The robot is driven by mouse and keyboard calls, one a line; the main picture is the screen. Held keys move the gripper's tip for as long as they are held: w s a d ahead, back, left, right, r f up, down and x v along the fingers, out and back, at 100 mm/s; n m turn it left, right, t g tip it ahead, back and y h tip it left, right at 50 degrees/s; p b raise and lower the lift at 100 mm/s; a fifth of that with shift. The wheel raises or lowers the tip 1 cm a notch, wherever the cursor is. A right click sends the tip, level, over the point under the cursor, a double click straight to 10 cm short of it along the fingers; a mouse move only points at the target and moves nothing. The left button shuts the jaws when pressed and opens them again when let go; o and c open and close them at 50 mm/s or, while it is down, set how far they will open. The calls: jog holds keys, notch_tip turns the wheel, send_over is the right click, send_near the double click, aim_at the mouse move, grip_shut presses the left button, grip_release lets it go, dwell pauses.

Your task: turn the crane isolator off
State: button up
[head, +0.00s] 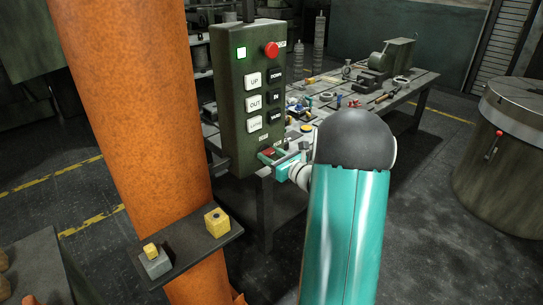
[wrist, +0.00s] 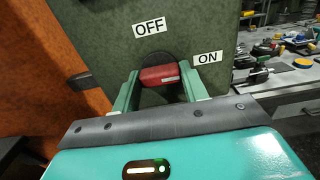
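The crane isolator is a red handle (wrist: 160,75) on a dark round base (wrist: 153,57), low on a green panel. In the wrist view, the handle lies nearly level, its right end towards the ON label (wrist: 208,58). The OFF label (wrist: 149,28) is above it. My gripper (wrist: 160,82) has one green finger at each end of the handle, set well apart. I see no clear grip on it; contact at the ends is hard to judge. In the head view, my gripper (head: 283,166) is at the foot of the control box (head: 232,120), partly hidden by my arm.
The box carries a red button (head: 271,49) and several labelled buttons above the isolator. An orange column (head: 140,110) with a small shelf (head: 190,250) stands close on the left. A cluttered workbench (head: 420,82) is behind, and a round drum-like table (head: 515,100) on the right.

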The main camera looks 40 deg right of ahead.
jog(key=shift+n, duration=0.3)
jog(key=n, duration=0.8)
jog(key=shift+s+n, duration=0.1)
jog(key=shift+n, duration=0.3)
jog(key=n, duration=0.4)
jog(key=shift+f+n, duration=0.1)
jog(key=shift+n, duration=2.1)
jog(key=o, duration=1)
